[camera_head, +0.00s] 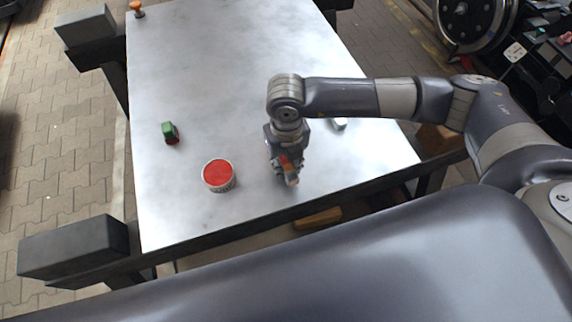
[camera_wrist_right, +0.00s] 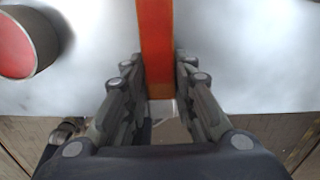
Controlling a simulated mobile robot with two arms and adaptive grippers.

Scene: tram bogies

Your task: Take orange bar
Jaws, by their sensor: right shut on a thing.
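The orange bar (camera_wrist_right: 156,45) stands out between the fingers of my right gripper (camera_wrist_right: 160,85) in the right wrist view, with a finger against each side. In the head view my right gripper (camera_head: 288,172) is low over the front part of the metal table, and a small orange-red part of the bar (camera_head: 290,178) shows at its fingertips. The gripper is shut on the bar. Whether the bar touches the table is unclear. My left gripper is not in either view.
The metal table (camera_head: 220,90) carries a can with a red top (camera_head: 218,174), left of my right gripper, and a small green and red object (camera_head: 170,132) farther left. A whitish object (camera_head: 338,124) is partly hidden behind my right arm. The table's back middle is clear.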

